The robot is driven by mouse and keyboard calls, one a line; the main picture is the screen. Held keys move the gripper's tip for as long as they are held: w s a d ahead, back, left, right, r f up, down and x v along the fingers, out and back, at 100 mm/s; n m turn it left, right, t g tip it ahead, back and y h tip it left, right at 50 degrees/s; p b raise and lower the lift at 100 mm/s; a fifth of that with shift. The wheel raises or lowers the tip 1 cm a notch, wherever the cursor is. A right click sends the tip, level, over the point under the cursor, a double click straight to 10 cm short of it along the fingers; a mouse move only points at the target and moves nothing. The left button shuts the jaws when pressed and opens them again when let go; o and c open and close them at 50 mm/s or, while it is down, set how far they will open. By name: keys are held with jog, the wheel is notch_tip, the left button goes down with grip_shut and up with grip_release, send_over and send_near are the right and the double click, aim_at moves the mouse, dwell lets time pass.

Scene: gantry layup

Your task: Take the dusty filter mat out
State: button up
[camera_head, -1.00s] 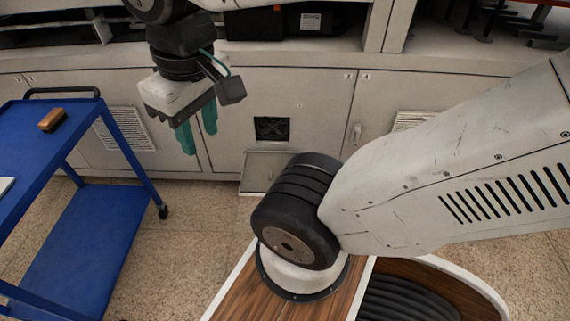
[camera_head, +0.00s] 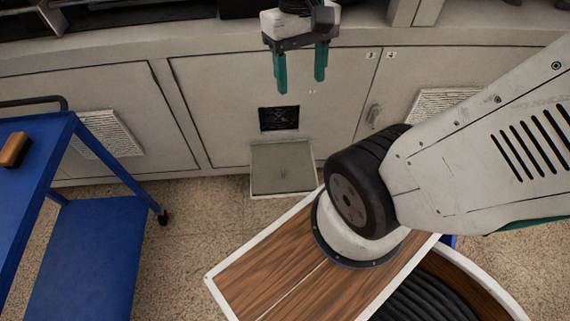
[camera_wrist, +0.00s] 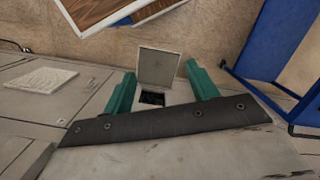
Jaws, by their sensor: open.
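A square dark opening (camera_head: 279,118) sits low in the pale cabinet front, with a fan-like shape inside; it also shows in the wrist view (camera_wrist: 152,98). Its flap (camera_head: 283,169) is folded down and open below it, and shows in the wrist view (camera_wrist: 158,66). I cannot make out a separate filter mat in the dark opening. My gripper (camera_head: 300,84) has two green fingers, apart and empty. In the head view it appears above the opening; in the wrist view the opening and flap lie between the fingers (camera_wrist: 160,70).
A blue trolley (camera_head: 100,240) stands at the left, with a brown-orange brush-like block (camera_head: 15,150) on top. Louvred vents (camera_head: 108,133) are on the cabinet doors either side. The speckled floor (camera_head: 215,225) is clear between trolley and cabinet.

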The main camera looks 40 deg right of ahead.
jog(key=w+d+f+m+g+y, duration=0.3)
jog(key=w+d+f+m+y, duration=0.35)
jog(key=f, duration=0.65)
jog(key=m+y, duration=0.3)
send_over(287, 174)
jog(key=s, duration=0.6)
notch_tip(287, 174, down, 12)
jog(key=d+f+m+t+y, duration=0.1)
jog(key=f+m+t, duration=0.2)
jog(key=f, duration=0.8)
jog(key=d+f+m+t, duration=0.1)
jog(key=f+m+t, duration=0.2)
jog(key=f, duration=0.8)
jog(key=d+f+m+t+y, duration=0.1)
jog(key=f+m+t, duration=0.3)
jog(key=f, duration=0.8)
jog(key=shift+s+d+m+y, duration=0.3)
jog(key=shift+s+m+y, duration=0.05)
jog(key=shift+m, duration=0.6)
jog(key=shift+m+t+h, duration=0.7)
jog(key=shift+t, duration=0.2)
jog(key=w+d+f, duration=0.2)
jog(key=w+f, duration=0.1)
jog(key=shift+f, duration=0.1)
jog(key=x, duration=0.6)
jog(key=shift+w+a, duration=0.15)
jog(key=shift+w, duration=0.05)
jog(key=shift+w+a+f, duration=0.1)
jog(key=shift+w+a, duration=0.15)
